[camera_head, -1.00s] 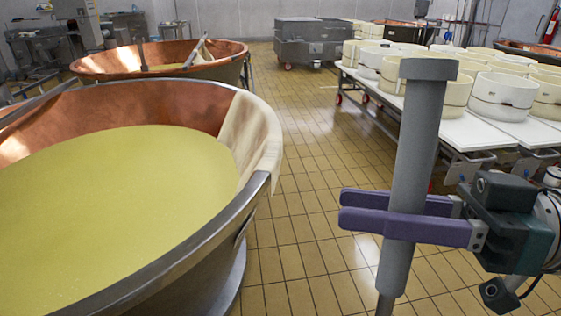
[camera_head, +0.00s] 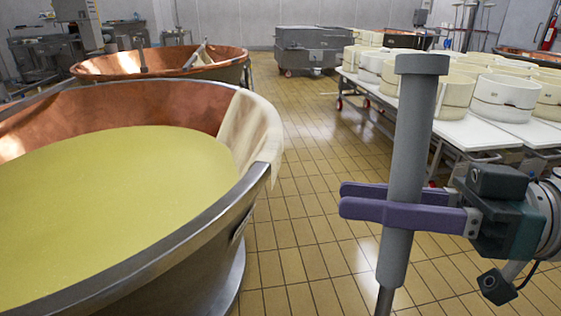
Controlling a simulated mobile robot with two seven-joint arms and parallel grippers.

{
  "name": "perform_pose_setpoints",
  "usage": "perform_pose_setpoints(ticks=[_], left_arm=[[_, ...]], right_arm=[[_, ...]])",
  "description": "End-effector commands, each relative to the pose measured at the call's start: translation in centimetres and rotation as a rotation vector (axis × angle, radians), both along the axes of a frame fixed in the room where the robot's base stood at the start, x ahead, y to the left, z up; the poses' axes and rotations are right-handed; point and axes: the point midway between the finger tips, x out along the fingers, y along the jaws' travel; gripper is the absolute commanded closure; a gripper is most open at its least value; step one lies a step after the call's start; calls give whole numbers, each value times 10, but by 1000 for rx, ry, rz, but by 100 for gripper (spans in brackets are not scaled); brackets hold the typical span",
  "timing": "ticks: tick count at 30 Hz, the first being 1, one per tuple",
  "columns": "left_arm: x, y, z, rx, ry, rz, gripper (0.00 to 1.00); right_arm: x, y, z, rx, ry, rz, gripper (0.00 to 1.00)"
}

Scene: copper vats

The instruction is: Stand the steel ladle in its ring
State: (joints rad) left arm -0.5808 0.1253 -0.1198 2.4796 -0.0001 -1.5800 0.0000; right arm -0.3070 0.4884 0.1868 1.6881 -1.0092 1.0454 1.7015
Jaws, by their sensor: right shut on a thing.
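The steel ladle shows as a thick grey handle (camera_head: 408,140) with a wider flat cap on top and a thin rod (camera_head: 385,300) below. It stands nearly upright, leaning slightly. My right gripper (camera_head: 362,201) comes in from the right, its purple fingers shut around the lower part of the handle. The ladle's bowl is out of view below the bottom edge. I cannot make out the ring in this view. My left gripper is not in view.
A large copper vat (camera_head: 205,250) with yellow liquid fills the left, a cloth over its rim. A second copper vat (camera_head: 225,70) stands behind. White tables (camera_head: 485,130) with round moulds stand at the right. Tiled floor (camera_head: 300,210) between them is clear.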

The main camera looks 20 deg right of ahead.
Motion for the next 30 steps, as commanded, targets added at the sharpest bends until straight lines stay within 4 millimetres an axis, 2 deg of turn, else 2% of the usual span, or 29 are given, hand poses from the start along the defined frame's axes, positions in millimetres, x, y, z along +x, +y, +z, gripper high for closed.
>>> perform_pose_setpoints(ticks=[30], left_arm=[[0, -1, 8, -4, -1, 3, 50]], right_arm=[[2, -1, -2, 2, 1, -1, 100]])
